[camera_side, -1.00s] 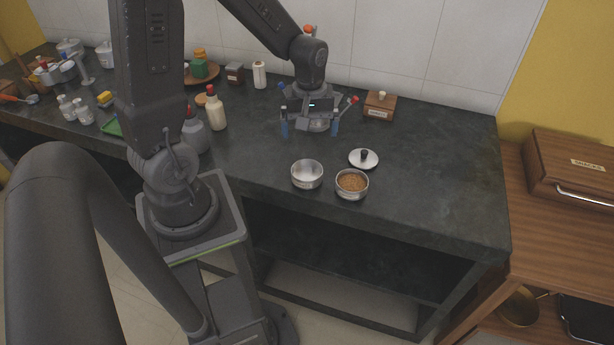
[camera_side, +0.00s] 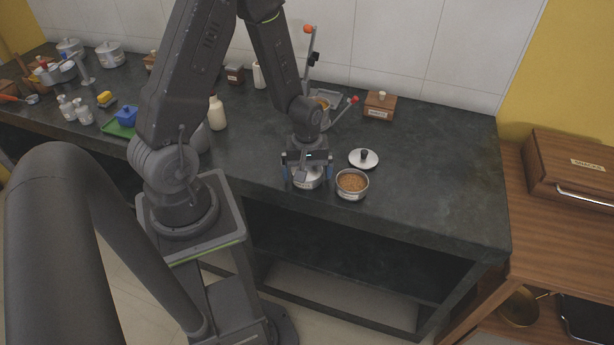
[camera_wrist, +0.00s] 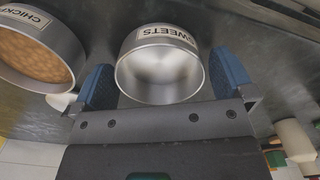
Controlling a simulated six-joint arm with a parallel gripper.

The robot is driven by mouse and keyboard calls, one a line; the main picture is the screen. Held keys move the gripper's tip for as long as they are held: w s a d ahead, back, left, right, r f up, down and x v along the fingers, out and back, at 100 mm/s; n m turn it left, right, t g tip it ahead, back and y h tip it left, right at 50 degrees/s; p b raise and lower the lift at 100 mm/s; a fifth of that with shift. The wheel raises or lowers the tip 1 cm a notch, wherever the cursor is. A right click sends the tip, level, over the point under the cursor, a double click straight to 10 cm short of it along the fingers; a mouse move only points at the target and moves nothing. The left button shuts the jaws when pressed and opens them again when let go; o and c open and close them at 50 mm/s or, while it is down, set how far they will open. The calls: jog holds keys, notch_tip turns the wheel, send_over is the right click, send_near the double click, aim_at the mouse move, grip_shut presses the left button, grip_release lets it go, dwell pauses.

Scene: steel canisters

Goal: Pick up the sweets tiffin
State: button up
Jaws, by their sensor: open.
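The sweets tiffin (camera_wrist: 160,72) is a round, open, empty steel bowl with a "SWEETS" label on its side in the wrist view. In the side view the sweets tiffin (camera_side: 308,183) stands near the counter's front edge, partly hidden by my gripper. My gripper (camera_side: 307,182) is open over it. In the wrist view the blue fingertips of my gripper (camera_wrist: 163,84) lie on either side of the tiffin. I cannot tell whether either fingertip touches it.
A second steel tiffin (camera_side: 352,184) with brown contents stands close on the right; its label in the wrist view starts "CHICK" (camera_wrist: 22,15). A steel lid (camera_side: 363,158) with a dark knob lies behind it. A wooden box (camera_side: 379,106) stands farther back. The counter's right side (camera_side: 440,180) is clear.

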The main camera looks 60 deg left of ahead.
jog(key=shift+f, duration=0.15)
jog(key=shift+c, duration=0.5)
jog(key=c, duration=0.7)
jog(key=shift+o, duration=0.2)
